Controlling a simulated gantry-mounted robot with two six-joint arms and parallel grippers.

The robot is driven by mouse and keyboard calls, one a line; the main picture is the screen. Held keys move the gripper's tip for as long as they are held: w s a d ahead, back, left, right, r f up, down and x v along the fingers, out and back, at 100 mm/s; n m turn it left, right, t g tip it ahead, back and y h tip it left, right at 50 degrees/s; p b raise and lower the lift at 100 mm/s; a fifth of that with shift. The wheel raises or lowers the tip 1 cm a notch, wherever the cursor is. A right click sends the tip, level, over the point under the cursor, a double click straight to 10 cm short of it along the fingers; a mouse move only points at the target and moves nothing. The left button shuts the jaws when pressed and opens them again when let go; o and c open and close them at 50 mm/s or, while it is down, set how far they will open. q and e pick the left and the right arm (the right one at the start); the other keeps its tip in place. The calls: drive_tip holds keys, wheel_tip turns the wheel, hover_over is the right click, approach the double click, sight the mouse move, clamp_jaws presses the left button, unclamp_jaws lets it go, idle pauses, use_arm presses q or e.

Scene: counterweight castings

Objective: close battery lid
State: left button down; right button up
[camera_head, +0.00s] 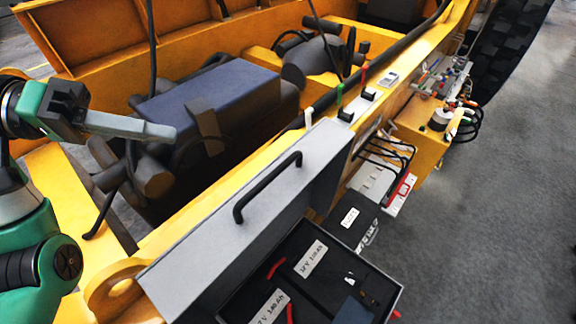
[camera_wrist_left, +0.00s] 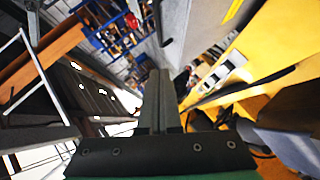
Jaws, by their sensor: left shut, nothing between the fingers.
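The battery lid (camera_head: 205,262) is a grey panel with a black bar handle (camera_head: 266,187). It stands raised along the yellow frame beside the open battery box (camera_head: 395,302). Batteries with white labels (camera_head: 312,260) and red parts show inside the box. My left gripper (camera_head: 172,133) is shut and empty, left of the lid and apart from it, above the yellow machine's bay. My right gripper is not in view.
The yellow frame rail (camera_head: 185,232) runs diagonally behind the lid. A dark blue-topped engine block (camera_head: 212,88) fills the bay, with hoses around it. Levers (camera_head: 365,82), black cables and a yellow valve box (camera_head: 420,135) lie to the right. Grey floor (camera_head: 485,235) is clear at right.

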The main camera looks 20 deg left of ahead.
use_arm(q)
drive_tip(key=p, duration=0.3)
hover_over(249, 190)
drive_tip(key=f, duration=0.6)
drive_tip(key=shift+w+a, duration=0.1)
drive_tip(key=shift+a, duration=0.1)
drive_tip(key=shift+d+f, duration=0.15)
drive_tip(key=shift+f, duration=0.05)
